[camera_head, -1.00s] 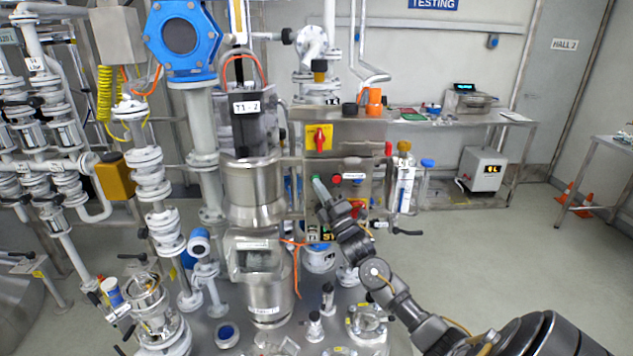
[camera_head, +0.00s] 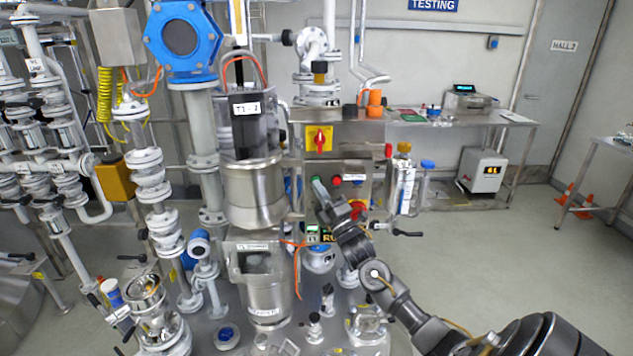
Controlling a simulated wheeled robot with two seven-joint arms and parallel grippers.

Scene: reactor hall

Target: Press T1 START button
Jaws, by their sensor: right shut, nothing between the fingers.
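The T1 control box is a steel panel (camera_head: 352,160) in the middle of the view, beside the vessel labelled T1 (camera_head: 250,190). A small green button (camera_head: 315,179) shows at the panel's left, with a red button (camera_head: 337,181) to its right. My right gripper (camera_head: 319,186) is shut and empty, its fingertips over the green button. The tip hides part of the button, and I cannot tell whether it touches. A small display (camera_head: 327,237) below, partly behind my gripper, shows letters like "RU". My left gripper is not in view.
A red rotary switch on a yellow plate (camera_head: 319,139) sits above the buttons. A red mushroom knob (camera_head: 357,208) is close to the right of my gripper. Pipes and valves crowd the left.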

